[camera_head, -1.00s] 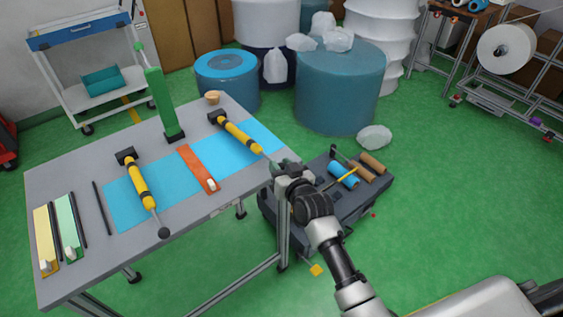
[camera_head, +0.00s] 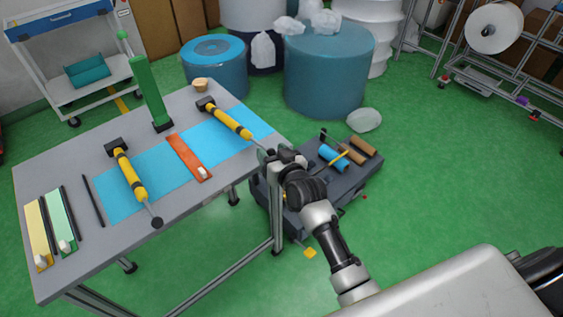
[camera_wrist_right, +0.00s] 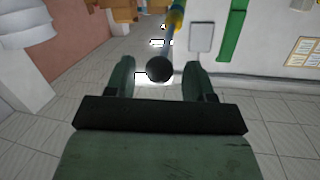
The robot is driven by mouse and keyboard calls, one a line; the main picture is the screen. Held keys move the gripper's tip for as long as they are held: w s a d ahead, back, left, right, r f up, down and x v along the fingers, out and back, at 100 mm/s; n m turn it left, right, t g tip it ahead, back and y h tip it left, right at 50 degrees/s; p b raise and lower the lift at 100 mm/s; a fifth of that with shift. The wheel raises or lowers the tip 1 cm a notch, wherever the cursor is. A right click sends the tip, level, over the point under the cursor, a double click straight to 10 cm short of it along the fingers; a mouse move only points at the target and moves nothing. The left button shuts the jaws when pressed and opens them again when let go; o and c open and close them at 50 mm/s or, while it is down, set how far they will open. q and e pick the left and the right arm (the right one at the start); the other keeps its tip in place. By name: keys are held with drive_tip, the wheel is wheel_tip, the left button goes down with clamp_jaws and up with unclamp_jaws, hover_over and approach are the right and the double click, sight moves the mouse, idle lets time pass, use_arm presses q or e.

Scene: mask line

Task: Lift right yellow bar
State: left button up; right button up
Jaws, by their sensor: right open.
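The right yellow bar (camera_head: 232,122) lies on the table (camera_head: 75,163), partly over a blue mat (camera_head: 255,122). It has a black block at its far end, and its thin rod points to my right gripper (camera_head: 266,157) at the table's right edge. In the right wrist view the fingers (camera_wrist_right: 163,75) are open, with the bar's black ball knob (camera_wrist_right: 159,68) showing between them; they do not grip it. The bar's yellow part (camera_wrist_right: 176,18) shows at the top there. A second yellow bar (camera_head: 130,177) lies to the left. My left gripper is out of view.
An orange strip (camera_head: 187,157) lies between the bars. A green post (camera_head: 151,95) stands behind them. A dark case (camera_head: 300,215) with rolls sits on the floor right of the table, near my right arm. Blue drums (camera_head: 325,75) stand behind.

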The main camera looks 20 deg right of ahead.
drive_tip(key=v, duration=0.9)
drive_tip(key=shift+s+b, duration=0.4)
drive_tip(key=shift+b, duration=0.05)
drive_tip(key=s+f+g, duration=0.3)
drive_tip(key=s+f, duration=0.1)
drive_tip(key=f, duration=0.7)
drive_tip(key=s+f+n+g+h, duration=0.15)
drive_tip(key=s+f, duration=0.25)
drive_tip(key=f, duration=0.7)
drive_tip(key=s+f+g, duration=0.4)
drive_tip(key=s+f, duration=0.1)
drive_tip(key=f, duration=0.6)
drive_tip(key=s+d+f+g, duration=0.1)
drive_tip(key=s+f+g, duration=0.1)
drive_tip(key=s+f, duration=0.3)
drive_tip(key=s+d+f+g, duration=0.2)
drive_tip(key=s+f, duration=0.3)
drive_tip(key=s, duration=0.8)
drive_tip(key=s+d+f+n+g+h, duration=0.1)
drive_tip(key=s+f, duration=0.4)
drive_tip(key=s, duration=0.5)
drive_tip(key=shift+d+f+g, duration=0.35)
drive_tip(key=shift+d+g, duration=0.15)
drive_tip(key=shift+g, duration=0.25)
drive_tip(key=shift+w, duration=0.1)
